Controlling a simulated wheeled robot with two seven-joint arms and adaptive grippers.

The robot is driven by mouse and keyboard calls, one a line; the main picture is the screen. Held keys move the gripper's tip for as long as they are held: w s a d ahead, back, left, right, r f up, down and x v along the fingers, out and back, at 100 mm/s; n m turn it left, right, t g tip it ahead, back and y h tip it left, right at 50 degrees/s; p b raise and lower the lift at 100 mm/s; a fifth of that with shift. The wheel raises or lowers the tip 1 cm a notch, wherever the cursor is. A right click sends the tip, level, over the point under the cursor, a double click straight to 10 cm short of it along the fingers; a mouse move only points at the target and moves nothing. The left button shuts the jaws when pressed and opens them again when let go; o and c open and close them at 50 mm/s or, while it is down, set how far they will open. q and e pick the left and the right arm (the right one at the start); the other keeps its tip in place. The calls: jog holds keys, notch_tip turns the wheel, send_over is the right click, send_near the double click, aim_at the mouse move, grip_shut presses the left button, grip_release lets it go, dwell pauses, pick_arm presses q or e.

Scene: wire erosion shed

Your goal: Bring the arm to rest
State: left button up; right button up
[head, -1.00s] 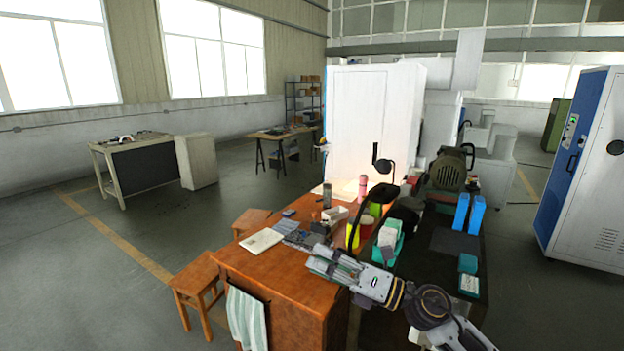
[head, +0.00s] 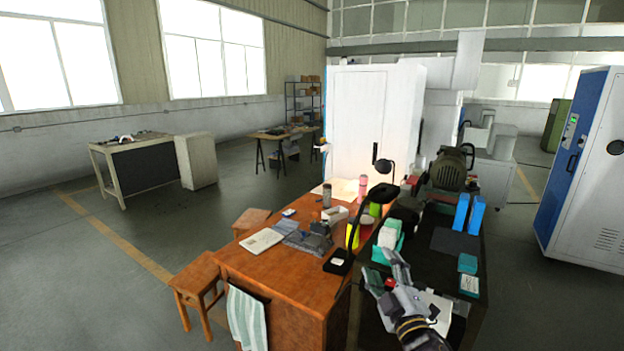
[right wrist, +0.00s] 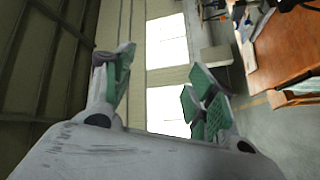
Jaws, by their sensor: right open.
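My right arm comes in at the bottom right of the head view. Its gripper (head: 392,268) points up and away over the front of the dark bench (head: 450,262), beside the wooden desk's right edge. In the right wrist view the right gripper (right wrist: 165,85) has its green-padded fingers spread wide. Nothing is between them; behind them are the wall and windows. My left gripper is not in the head view.
The wooden desk (head: 285,270) holds an open book (head: 262,242), a black lamp (head: 378,200) and bottles. The dark bench carries teal boxes (head: 468,264), blue holders (head: 468,213) and a motor (head: 450,168).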

jog(key=s+d+f+m+g+h, duration=0.25)
jog(key=s+f+m+g, duration=0.2)
jog(key=f, duration=0.45)
jog(key=s+d+f+m+g+h, duration=0.2)
jog(key=s+d+f+m+g, duration=0.25)
jog(key=f, duration=0.45)
jog(key=s+a+f+m+g+y, duration=0.1)
jog(key=s+f+g, duration=0.35)
jog(key=s, duration=0.45)
jog(key=s+a+f+m+g+y, duration=0.1)
jog(key=s+f+m+g, duration=0.15)
jog(key=s+f, duration=0.4)
jog(key=s+f+n+g, duration=0.1)
jog(key=s+f, duration=0.1)
jog(key=f, duration=1.4)
jog(key=s+f+g, duration=0.1)
jog(key=s+f, duration=0.1)
jog(key=f, duration=1.3)
jog(key=s+d+f, duration=0.2)
jog(key=s+f, duration=0.8)
jog(key=s, duration=0.1)
jog(key=s+d+f, duration=0.2)
jog(key=s+f, duration=0.8)
jog(key=s, duration=0.1)
jog(key=shift+s+d+g+h, duration=0.15)
jog(key=shift+d+g+h, duration=0.05)
jog(key=shift+g+h, duration=0.2)
